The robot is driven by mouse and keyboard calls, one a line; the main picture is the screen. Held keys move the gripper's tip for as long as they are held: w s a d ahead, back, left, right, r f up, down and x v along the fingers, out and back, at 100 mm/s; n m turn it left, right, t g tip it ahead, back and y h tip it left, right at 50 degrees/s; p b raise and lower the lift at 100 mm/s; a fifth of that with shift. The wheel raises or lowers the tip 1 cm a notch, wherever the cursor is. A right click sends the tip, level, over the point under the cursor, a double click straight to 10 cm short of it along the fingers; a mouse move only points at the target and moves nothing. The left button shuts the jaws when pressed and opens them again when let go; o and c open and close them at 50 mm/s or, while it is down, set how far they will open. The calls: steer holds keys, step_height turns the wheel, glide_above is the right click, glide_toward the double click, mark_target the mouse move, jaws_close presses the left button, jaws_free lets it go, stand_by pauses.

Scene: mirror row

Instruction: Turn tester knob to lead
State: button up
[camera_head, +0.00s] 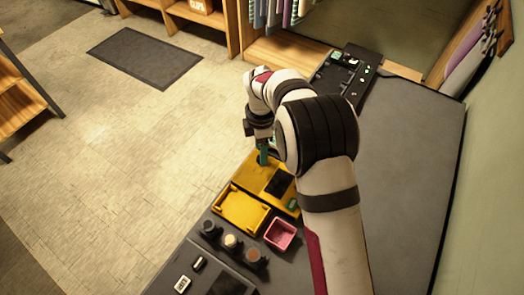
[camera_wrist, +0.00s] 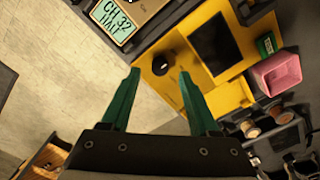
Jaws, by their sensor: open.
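The yellow tester (camera_wrist: 209,25) lies on the dark bench, with a dark screen and a round black knob (camera_wrist: 161,65) in the wrist view. A small pale mark shows on the knob; I cannot read any lettering around it. In the head view the tester (camera_head: 253,178) is partly behind my arm, and its knob is mostly hidden by my gripper (camera_head: 263,156). My gripper (camera_wrist: 159,74) has green fingers, open and empty. In the wrist view the knob appears between and just beyond the fingertips. I cannot tell how high they are above it.
A yellow tray (camera_head: 240,211) adjoins the tester. The right of the bench (camera_head: 410,170) is clear.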

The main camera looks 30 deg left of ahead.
steer(key=shift+f, duration=1.5)
jaws_close()
